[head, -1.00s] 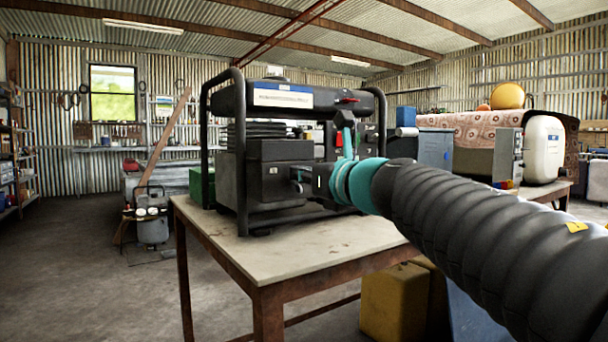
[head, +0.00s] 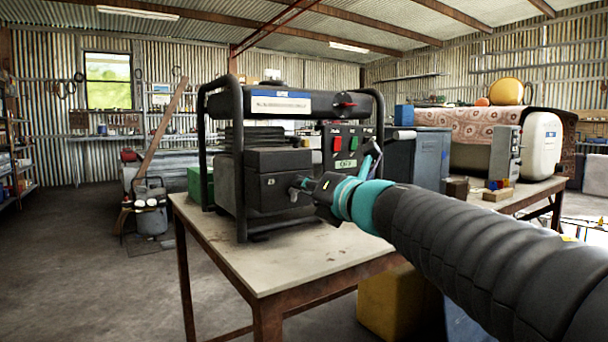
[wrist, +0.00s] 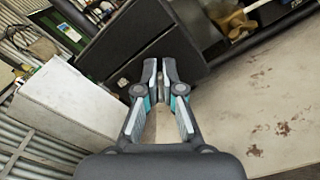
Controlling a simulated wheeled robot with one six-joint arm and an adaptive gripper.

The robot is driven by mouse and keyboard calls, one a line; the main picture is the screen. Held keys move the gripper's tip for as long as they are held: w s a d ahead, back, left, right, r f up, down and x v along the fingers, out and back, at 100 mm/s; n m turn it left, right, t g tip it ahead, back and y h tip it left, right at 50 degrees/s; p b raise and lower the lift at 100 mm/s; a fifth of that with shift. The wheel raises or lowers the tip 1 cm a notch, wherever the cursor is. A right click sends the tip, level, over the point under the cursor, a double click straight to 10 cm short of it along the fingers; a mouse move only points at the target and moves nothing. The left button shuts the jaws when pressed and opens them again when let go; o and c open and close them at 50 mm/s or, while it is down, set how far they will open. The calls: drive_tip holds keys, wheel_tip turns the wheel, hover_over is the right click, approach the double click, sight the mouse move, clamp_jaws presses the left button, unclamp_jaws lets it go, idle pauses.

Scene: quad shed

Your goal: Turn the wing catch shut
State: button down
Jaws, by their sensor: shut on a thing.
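The generator (head: 280,160) stands in a black tube frame on the table, with a dark box cover (head: 272,158) on its near side. The wing catch (head: 293,191) is a small piece on the front of this cover, mostly hidden by my fingers in the head view. My gripper (head: 301,186) reaches in from the right and is shut on it. In the wrist view my gripper (wrist: 161,70) has its fingertips close together at the dark cover (wrist: 140,45), with a sliver of the catch (wrist: 161,76) between them. The catch's exact angle cannot be told.
The table top (head: 290,262) is bare in front of the generator. The frame's upright tube (head: 239,160) stands just left of the cover. A red fuel lever (head: 346,104) and a switch panel (head: 347,145) are above and behind my gripper.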

drive_tip(key=m+p, duration=0.2)
drive_tip(key=m, duration=0.1)
drive_tip(key=f+m+p, duration=0.1)
drive_tip(key=m+p, duration=0.1)
drive_tip(key=m, duration=0.2)
drive_tip(key=m+p, duration=0.2)
drive_tip(key=m, duration=0.1)
drive_tip(key=shift+w+d+f, duration=0.2)
drive_tip(key=shift+d, duration=0.05)
drive_tip(key=shift+m, duration=0.4)
drive_tip(key=c, duration=1.3)
unclamp_jaws()
drive_tip(key=v, duration=1.2)
